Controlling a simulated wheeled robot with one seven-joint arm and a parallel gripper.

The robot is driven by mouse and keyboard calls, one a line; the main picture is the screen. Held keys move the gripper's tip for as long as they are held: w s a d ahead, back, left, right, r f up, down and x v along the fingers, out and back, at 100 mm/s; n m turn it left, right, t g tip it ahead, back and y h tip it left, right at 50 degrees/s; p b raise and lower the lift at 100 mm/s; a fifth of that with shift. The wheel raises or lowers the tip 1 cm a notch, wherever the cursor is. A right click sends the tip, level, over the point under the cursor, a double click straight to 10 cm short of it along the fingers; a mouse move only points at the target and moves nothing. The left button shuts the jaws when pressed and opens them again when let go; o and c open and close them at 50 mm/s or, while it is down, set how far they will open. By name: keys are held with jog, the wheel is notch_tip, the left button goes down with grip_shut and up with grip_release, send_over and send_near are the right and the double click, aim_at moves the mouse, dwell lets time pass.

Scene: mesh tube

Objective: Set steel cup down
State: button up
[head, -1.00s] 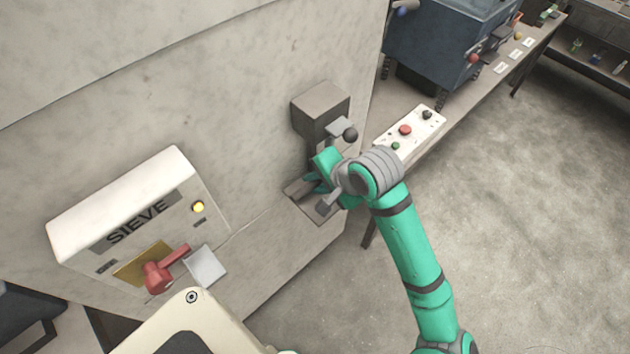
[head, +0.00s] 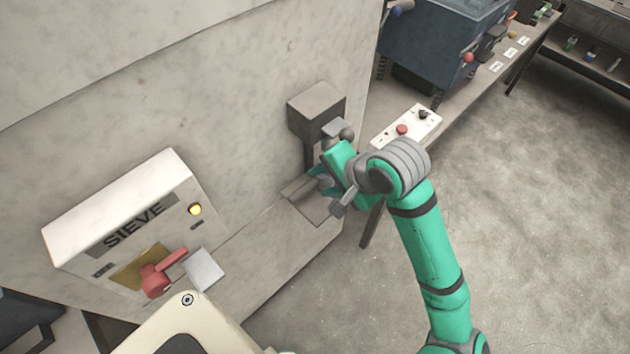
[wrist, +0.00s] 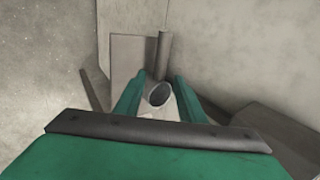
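In the head view my gripper (head: 322,180) is low beside the stone wall, just over a small ledge (head: 308,200) and below a dark grey box fixture. The cup cannot be made out there, behind the fingers and wrist.
The grey box fixture (head: 318,108) juts from the wall above my gripper. A SIEVE box (head: 125,215) with a red lever (head: 160,275) is at left. A white button panel (head: 405,128) lies on the bench at right. Open floor (head: 530,230) is at right.

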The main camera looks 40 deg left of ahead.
jog(key=shift+v, duration=2.8)
